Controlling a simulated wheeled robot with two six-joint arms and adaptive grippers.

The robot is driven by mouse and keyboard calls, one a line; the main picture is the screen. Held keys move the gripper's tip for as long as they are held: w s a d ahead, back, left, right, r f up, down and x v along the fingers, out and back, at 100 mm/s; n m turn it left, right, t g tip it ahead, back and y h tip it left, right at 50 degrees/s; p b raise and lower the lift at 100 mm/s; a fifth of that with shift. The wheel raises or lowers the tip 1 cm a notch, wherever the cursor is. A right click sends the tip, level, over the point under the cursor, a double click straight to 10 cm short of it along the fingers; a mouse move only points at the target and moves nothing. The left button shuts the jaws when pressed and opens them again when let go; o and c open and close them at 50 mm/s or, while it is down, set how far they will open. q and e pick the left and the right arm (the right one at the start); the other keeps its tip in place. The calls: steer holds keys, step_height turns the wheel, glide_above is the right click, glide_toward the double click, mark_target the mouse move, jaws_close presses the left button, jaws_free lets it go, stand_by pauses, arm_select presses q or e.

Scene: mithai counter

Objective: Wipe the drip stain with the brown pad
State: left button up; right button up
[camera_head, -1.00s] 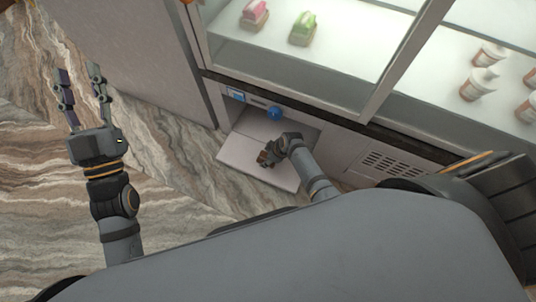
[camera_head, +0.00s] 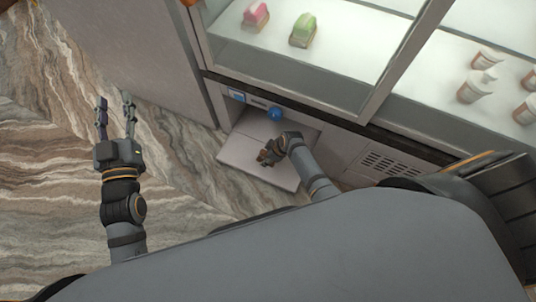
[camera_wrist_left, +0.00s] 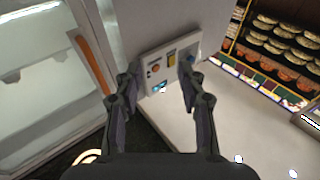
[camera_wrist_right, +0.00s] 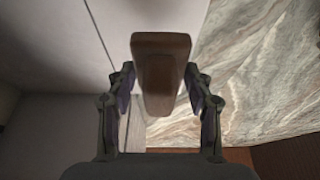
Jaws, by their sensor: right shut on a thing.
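The brown pad (camera_wrist_right: 160,65) is a block held between the fingertips of my right gripper (camera_wrist_right: 160,95) in the right wrist view. In the head view my right gripper (camera_head: 265,158) is low over a pale grey flap or shelf (camera_head: 240,158) below the glass case, and the pad is hard to make out there. I cannot make out the drip stain in any view. My left gripper (camera_head: 116,108) is open and empty, with the marble floor behind it. In the left wrist view its two fingers (camera_wrist_left: 158,95) are apart with nothing between them.
A glass case (camera_head: 300,60) holds a pink item (camera_head: 255,14), a green item (camera_head: 303,30) and several cups (camera_head: 475,88). The left wrist view shows a button panel (camera_wrist_left: 170,62) and trays of sweets (camera_wrist_left: 285,50).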

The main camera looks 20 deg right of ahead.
arm_select(q)
step_height(320, 180, down, 9)
steer(key=s+g, duration=0.1)
steer(key=g, duration=0.3)
steer(key=shift+p, duration=0.35)
steer(key=shift+r, duration=0.2)
